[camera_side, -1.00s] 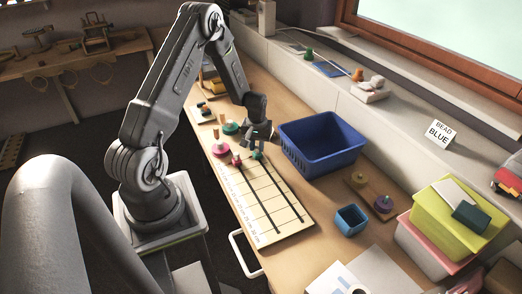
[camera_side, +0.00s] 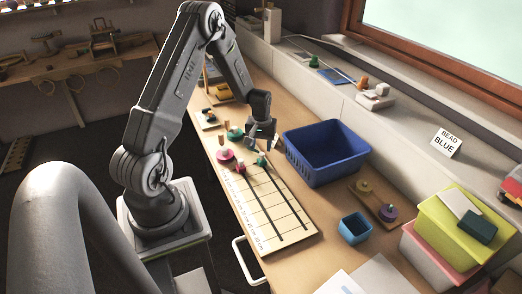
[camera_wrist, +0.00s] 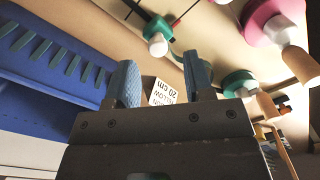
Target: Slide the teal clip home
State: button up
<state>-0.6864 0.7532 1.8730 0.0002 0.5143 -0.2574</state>
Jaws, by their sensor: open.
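The teal clip (camera_side: 262,160) sits at the far end of the right-hand dark track on the pale measuring board (camera_side: 268,212). In the wrist view the teal clip (camera_wrist: 158,27), with its white knob, is beyond the fingertips at the top. My gripper (camera_side: 262,143) is close above and behind the clip in the side view. In the wrist view my gripper (camera_wrist: 163,75) has its two blue fingers apart with nothing between them. A pink clip (camera_side: 240,168) sits at the far end of the left-hand track.
A blue basket (camera_side: 326,150) stands close to the right of my gripper. A pink spool (camera_side: 225,156) and a green spool (camera_side: 234,133) stand left of it. A printed label (camera_wrist: 162,92) shows behind the fingers. The board's near part is clear.

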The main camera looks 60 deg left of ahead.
aim_at(261, 153)
notch_tip(261, 153, up, 11)
jog(key=shift+f, duration=0.15)
jog(key=s+d+r+m+t+y, duration=0.1)
jog(key=s+d+r+m, duration=0.15)
jog(key=d+r, duration=0.5)
jog(key=s+d+r+m+t, duration=0.1)
jog(key=d+r+m+t, duration=0.15)
jog(key=d+r, duration=0.55)
jog(key=s+d+r+m+t+h, duration=0.1)
jog(key=s+d+m, duration=0.4)
jog(key=s+d, duration=0.7)
notch_tip(261, 153, up, 2)
jog(key=shift+d+r+m+t, duration=0.1)
jog(key=shift+d+m+t, duration=0.1)
jog(key=shift+m+t, duration=0.3)
